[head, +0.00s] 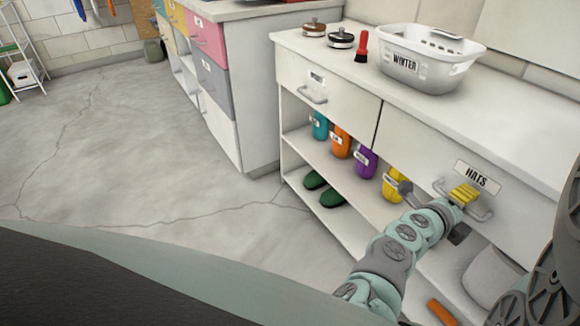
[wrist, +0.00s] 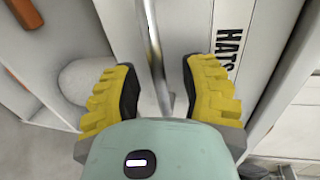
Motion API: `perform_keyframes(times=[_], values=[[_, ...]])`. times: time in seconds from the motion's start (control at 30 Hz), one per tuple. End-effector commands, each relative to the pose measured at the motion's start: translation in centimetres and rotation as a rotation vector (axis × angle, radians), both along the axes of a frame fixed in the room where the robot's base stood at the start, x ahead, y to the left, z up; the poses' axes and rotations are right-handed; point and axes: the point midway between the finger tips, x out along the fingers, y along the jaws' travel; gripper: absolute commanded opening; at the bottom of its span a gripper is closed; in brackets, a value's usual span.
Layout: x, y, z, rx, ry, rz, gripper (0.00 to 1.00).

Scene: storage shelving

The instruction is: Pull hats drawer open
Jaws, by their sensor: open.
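The hats drawer (head: 500,210) is the right-hand white drawer under the counter, with a "HATS" label (head: 477,178) on its front. Its front looks flush with the cabinet. Its metal bar handle (head: 484,214) sits below the label. My gripper (head: 462,207) is at this handle, its upper yellow finger showing just above the bar; the lower finger is mostly hidden. In the wrist view, the handle (wrist: 152,40) runs between the two open yellow fingers of my gripper (wrist: 158,88), with a gap on each side. The label (wrist: 229,48) shows beside the right finger.
A second white drawer (head: 325,98) is to the left. Shelves below hold several coloured cups and green shoes (head: 332,197). A "WINTER" basket (head: 430,65) stands on the counter. A grey round container (head: 490,277) sits beneath the drawer. Floor is clear at left.

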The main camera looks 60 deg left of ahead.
Motion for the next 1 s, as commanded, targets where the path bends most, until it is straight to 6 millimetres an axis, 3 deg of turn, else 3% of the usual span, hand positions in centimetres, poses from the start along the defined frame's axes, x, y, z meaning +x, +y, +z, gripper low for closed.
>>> perform_keyframes(times=[0.07, 0.43, 1.0], values=[[0.01, -0.02, 0.01, 0.000, 0.000, -0.001, 0.38], [-0.01, 0.02, 0.02, 0.000, -0.001, 0.000, 0.00], [-0.57, 0.12, -0.01, 0.002, 0.000, 0.003, 0.00]])
